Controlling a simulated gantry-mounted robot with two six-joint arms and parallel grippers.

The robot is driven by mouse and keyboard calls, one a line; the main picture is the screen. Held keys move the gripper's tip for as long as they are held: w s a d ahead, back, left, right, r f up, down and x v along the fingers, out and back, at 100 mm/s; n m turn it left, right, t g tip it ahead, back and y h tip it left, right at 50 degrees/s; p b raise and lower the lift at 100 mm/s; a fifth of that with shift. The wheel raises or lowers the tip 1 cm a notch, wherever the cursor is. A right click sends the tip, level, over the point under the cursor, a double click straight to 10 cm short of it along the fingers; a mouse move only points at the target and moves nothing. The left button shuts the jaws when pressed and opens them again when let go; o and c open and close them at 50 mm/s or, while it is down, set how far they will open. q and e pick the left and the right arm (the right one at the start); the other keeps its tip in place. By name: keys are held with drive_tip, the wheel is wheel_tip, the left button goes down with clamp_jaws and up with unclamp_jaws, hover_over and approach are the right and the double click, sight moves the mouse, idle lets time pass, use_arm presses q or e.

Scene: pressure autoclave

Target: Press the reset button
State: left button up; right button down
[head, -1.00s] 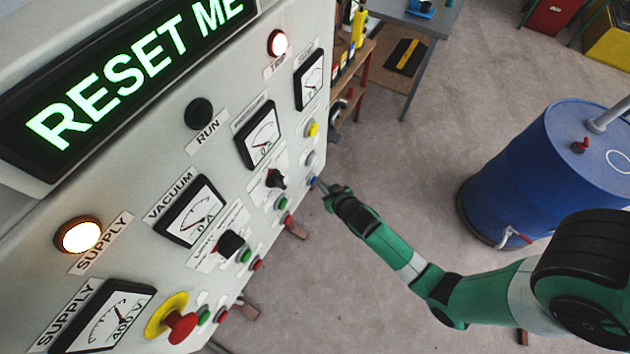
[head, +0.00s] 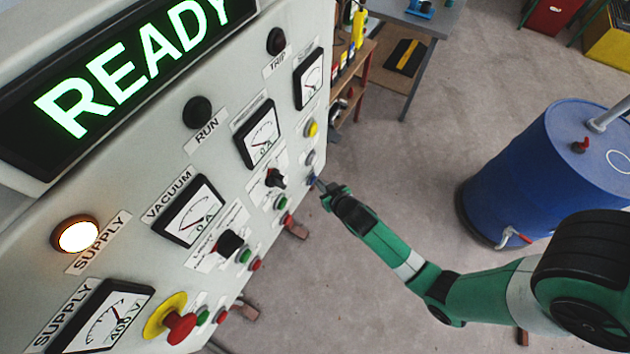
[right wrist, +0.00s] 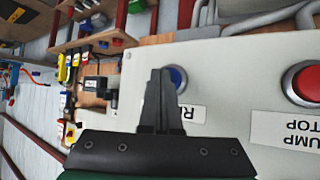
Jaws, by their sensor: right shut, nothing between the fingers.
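The control panel (head: 130,205) stands at the left in the head view, and its display (head: 120,75) reads READY in green. The blue reset button (head: 312,181) is at the panel's lower right edge. In the right wrist view the blue button (right wrist: 178,78) shows beside the fingers, partly hidden by them, above a label that starts with R. My right gripper (head: 322,188) is shut and empty, with its tips at the blue button; in the right wrist view its fingers (right wrist: 158,85) overlap the button, and contact cannot be made out. My left gripper is not in view.
A red button (right wrist: 304,83) labelled PUMP STOP is near the blue one. A red mushroom button (head: 181,327) on a yellow disc is at the panel's lower left. A blue drum (head: 525,170) stands at the right. Open floor lies between the panel and the drum.

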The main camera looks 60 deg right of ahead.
idle(0.4)
drive_tip(key=shift+s+p, duration=0.4)
drive_tip(key=shift+s, duration=0.4)
drive_tip(key=shift+s+a+p, duration=0.15)
drive_tip(key=shift+s+p, duration=0.95)
drive_tip(key=shift+s, duration=1.4)
